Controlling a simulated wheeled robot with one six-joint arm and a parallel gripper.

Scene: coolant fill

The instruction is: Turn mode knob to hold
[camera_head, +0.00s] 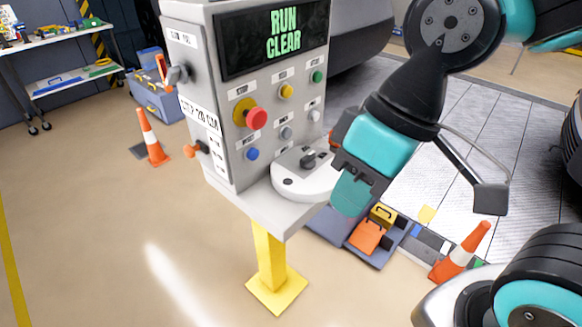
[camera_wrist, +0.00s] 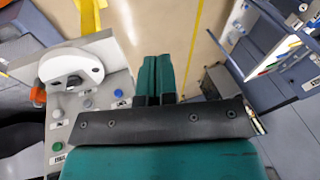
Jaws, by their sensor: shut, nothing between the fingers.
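The control box (camera_head: 222,150) stands on a yellow post with its screen (camera_head: 272,38) reading "RUN CLEAR". A dark knob (camera_head: 308,158) sits on a rounded white plate (camera_head: 300,185) at the box's lower right; I take it to be the mode knob, though its label is too small to read. The knob (camera_wrist: 75,82) and white plate (camera_wrist: 70,64) also show at the upper left of the wrist view. My gripper (camera_head: 349,196) is just right of the plate, apart from the knob. In the wrist view its teal fingers (camera_wrist: 156,60) are together and empty.
The panel holds a red button (camera_head: 256,117) on a yellow base and several smaller coloured buttons. An orange lever (camera_head: 196,149) sticks out on the left side. A tray (camera_head: 374,257) with orange and yellow items and a traffic cone (camera_head: 462,252) stand low at right.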

